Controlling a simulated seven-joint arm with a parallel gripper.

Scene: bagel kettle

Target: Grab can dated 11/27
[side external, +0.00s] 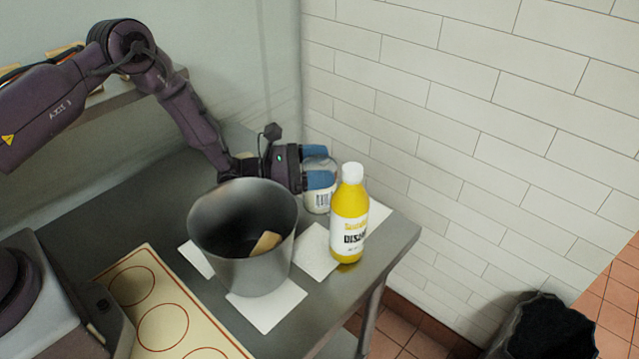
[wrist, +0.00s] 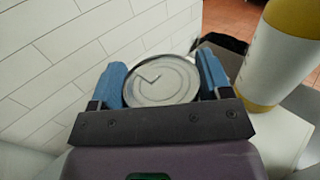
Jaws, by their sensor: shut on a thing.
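A can (side external: 318,198) with a pale label and a barcode stands at the back of the metal table near the tiled wall. In the wrist view its round metal end (wrist: 160,80) sits between the blue fingertips. My gripper (side external: 320,172) is shut on the can, with one blue finger on each side; the fingers also show in the wrist view (wrist: 162,88). I cannot read a date on the can in either view. I cannot tell whether it touches the table.
A yellow bottle (side external: 349,215) with a white cap stands close to the right of the can; it also shows in the wrist view (wrist: 276,62). A large metal pot (side external: 262,270) stands in front of my gripper, among white sheets (side external: 318,252). The table edge is close on the right.

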